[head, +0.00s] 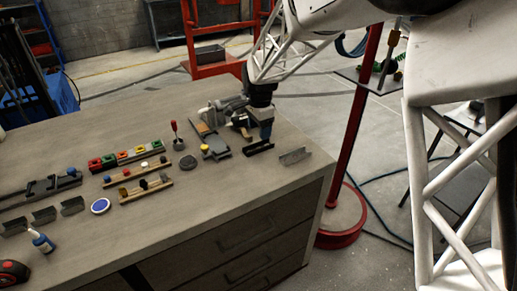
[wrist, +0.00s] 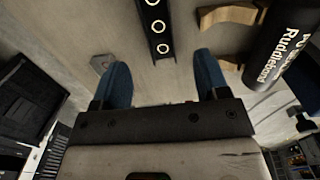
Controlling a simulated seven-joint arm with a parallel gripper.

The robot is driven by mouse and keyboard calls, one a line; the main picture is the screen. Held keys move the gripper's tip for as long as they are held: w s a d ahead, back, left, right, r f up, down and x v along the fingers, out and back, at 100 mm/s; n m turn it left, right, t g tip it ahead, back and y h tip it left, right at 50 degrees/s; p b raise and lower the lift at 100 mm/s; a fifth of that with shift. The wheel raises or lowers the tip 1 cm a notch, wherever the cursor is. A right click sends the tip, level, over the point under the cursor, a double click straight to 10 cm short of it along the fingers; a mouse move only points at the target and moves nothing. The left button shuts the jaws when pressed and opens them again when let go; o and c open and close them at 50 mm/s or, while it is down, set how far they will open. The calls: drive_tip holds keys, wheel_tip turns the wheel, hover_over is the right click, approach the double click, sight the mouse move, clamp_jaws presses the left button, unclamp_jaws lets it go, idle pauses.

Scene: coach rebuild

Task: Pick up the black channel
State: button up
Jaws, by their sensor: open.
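The black channel (head: 258,148) lies on the bench top near its right end. In the wrist view the black channel (wrist: 158,30) has a row of round holes and lies beyond the fingertips, roughly in line with the gap between them. My gripper (head: 265,131) is just behind the channel in the head view. Its blue fingers (wrist: 162,78) are open, with nothing between them. The channel's far end is cut off by the wrist frame's top edge.
A grey channel (head: 294,156) lies just right of the black one. A dark bottle (wrist: 278,45) and wooden pieces (wrist: 230,16) lie close by in the wrist view. Block racks (head: 130,155) stand to the left. The bench front (head: 250,190) is clear.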

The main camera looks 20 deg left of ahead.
sight(260, 143)
drive_tip(key=shift+f, duration=0.75)
drive_tip(key=shift+f, duration=0.1)
drive_tip(key=shift+d+f, duration=0.1)
drive_tip(key=shift+f, duration=2.4)
drive_tip(key=shift+c, duration=0.5)
drive_tip(key=c, duration=0.9)
drive_tip(key=shift+r, duration=0.15)
